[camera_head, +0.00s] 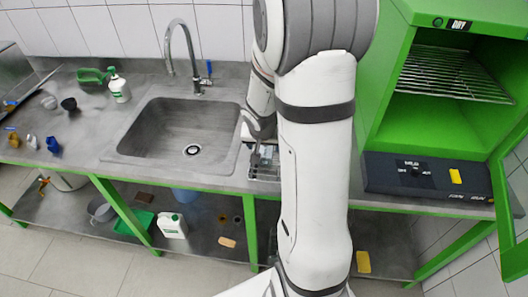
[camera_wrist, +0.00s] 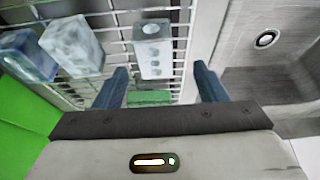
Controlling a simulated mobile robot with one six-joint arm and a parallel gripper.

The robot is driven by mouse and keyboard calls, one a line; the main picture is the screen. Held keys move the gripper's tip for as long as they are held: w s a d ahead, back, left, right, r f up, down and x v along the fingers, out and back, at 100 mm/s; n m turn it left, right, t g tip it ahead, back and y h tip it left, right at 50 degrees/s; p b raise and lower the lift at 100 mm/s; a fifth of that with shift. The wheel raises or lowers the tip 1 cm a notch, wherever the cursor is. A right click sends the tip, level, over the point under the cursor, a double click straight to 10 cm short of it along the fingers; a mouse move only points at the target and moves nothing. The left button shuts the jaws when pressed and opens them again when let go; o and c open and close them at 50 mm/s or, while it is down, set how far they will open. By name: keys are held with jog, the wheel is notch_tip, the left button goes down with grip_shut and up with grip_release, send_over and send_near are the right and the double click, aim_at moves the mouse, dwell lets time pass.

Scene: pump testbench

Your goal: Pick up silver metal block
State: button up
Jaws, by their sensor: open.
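My gripper (camera_wrist: 160,76) is open, with one dark blue finger on each side of the space in front of this block. The fingertips appear apart from it. In the head view my gripper (camera_head: 257,150) is over the small rack (camera_head: 265,172) at the right of the sink, and my arm hides much of that area. The block cannot be made out clearly there.
Two pale bluish blocks (camera_wrist: 72,46) (camera_wrist: 25,56) stand left of the silver block, and a green piece (camera_wrist: 150,97) lies low between the fingers. The sink (camera_head: 185,125) is beside the rack. A green cabinet (camera_head: 430,120) stands at the right.

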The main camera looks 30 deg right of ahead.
aim_at(266, 150)
jog(key=x, duration=0.2)
jog(key=b+x, duration=0.1)
jog(key=x, duration=0.1)
jog(key=shift+d+f, duration=0.3)
jog(key=shift+s, duration=0.1)
jog(key=c, duration=1.2)
jog(key=shift+r, duration=0.1)
jog(key=shift+c, duration=0.2)
